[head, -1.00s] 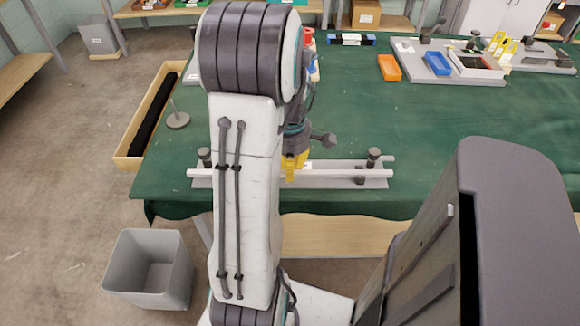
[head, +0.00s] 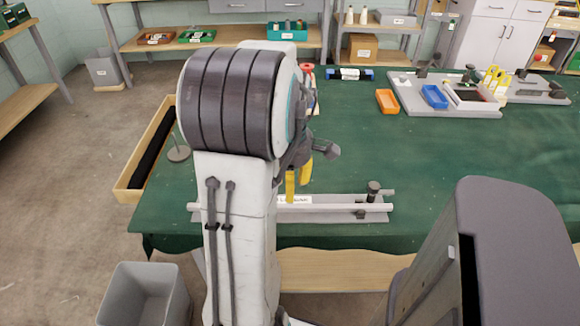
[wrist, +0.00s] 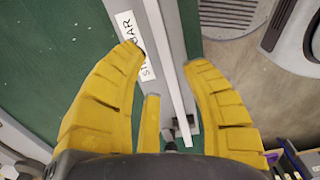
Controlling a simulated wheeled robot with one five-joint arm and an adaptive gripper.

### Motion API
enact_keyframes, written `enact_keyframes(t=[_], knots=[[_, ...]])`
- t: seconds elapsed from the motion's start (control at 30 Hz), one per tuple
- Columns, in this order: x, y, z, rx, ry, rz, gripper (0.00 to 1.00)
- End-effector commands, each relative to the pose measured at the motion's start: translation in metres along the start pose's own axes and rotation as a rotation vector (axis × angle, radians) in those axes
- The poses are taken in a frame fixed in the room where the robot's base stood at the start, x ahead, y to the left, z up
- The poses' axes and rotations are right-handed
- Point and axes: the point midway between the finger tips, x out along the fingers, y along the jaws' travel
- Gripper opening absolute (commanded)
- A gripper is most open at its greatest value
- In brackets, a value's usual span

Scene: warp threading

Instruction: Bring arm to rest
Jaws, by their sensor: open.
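My gripper (head: 298,180) has yellow fingers and hangs over the front edge of the green table, partly hidden behind my arm in the head view. In the wrist view my gripper (wrist: 165,55) is open, with nothing between its fingers. Below it lies a grey bar fixture (head: 330,207) with a white label, running along the table's front edge. The fixture also shows in the wrist view (wrist: 176,70), with its label (wrist: 135,45) near the left finger's tip. The gap between the fingers and the fixture is hard to judge.
The green table (head: 430,150) is mostly clear in the middle. A grey board (head: 470,109) with a blue tray (head: 434,96) stands at the back right, beside an orange tray (head: 387,101). A wooden trough (head: 135,180) is at the left edge. A grey bin (head: 145,295) stands on the floor.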

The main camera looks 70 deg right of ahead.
Motion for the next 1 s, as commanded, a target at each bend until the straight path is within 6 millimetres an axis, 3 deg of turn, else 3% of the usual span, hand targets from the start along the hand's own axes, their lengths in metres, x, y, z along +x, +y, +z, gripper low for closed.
enact_keyframes(t=[0.3,0.7,0.87,1.0], knots=[[-0.043,0.001,0.000,0.000,-0.001,0.003,0.42],[-0.056,0.000,0.000,0.017,0.000,0.000,0.42],[-0.056,0.001,0.000,0.154,0.000,0.004,0.42],[-0.056,0.007,0.001,0.406,0.001,0.030,0.42]])
